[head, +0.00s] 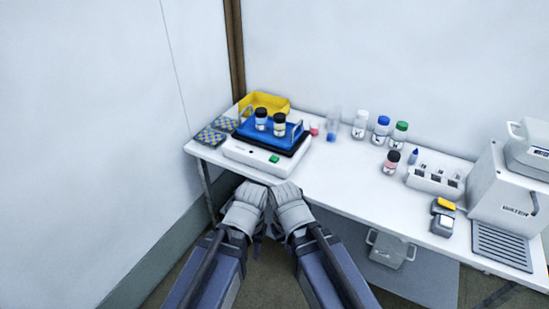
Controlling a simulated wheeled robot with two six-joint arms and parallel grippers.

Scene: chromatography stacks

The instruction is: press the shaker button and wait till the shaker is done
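The shaker (245,154) is a low white unit at the left end of the table, with a blue platform (293,140) on top. Its button (274,159) is a small green square on the front face, towards the right. Two black-capped bottles (261,122) (279,126) stand upright on the platform. My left gripper (252,190) and my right gripper (284,188) are side by side, in front of and below the shaker at the table's front edge. The fingertips are too small and hidden to tell open from shut. Neither visibly touches the button.
A yellow tray (268,102) stands behind the shaker, and patterned racks (210,136) lie left of it. Several capped bottles (382,128) stand at the back. A white holder (434,180) and a large machine (500,190) stand right. The table's (345,185) front middle is clear.

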